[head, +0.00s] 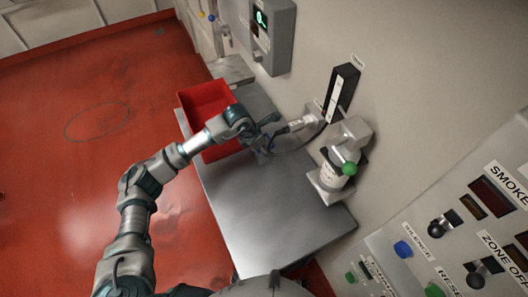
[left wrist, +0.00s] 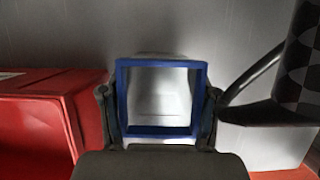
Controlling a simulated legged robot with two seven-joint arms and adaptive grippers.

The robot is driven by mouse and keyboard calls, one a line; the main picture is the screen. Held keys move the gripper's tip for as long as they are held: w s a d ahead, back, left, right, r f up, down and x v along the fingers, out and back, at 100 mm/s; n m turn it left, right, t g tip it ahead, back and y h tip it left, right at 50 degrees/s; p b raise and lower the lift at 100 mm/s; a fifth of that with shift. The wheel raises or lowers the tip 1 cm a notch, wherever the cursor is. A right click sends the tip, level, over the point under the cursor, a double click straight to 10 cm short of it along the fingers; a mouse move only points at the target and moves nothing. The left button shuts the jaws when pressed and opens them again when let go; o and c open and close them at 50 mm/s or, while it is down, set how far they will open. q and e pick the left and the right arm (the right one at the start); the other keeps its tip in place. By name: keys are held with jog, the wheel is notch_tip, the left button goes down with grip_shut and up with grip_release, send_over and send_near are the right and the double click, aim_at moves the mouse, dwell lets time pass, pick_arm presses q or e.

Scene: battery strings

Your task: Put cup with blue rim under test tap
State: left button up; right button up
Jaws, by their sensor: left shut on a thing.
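The cup with the blue rim (left wrist: 160,132) fills the middle of the left wrist view, where its square blue rim and pale inside face the camera. The two fingers of my left gripper (left wrist: 158,108) are shut on it, one at each side. In the head view my left gripper (head: 266,143) is over the far part of the metal bench, just right of the red bin; the cup there is mostly hidden. A silvery tap-like fitting (head: 298,125) juts from the wall close to the gripper. I cannot tell whether the cup is directly under it. My right gripper is out of view.
The red bin (head: 188,102) stands on the metal bench (head: 265,205), left of the gripper; it also shows in the left wrist view (left wrist: 72,105). A dark hose (left wrist: 252,75) curves right of the cup. A green-knobbed device (head: 349,168) is on the wall side. The near bench is clear.

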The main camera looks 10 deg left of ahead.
pick_arm(q)
jog(key=shift+f, duration=1.65)
jog(key=o, duration=1.1)
jog(key=shift+c, duration=0.2)
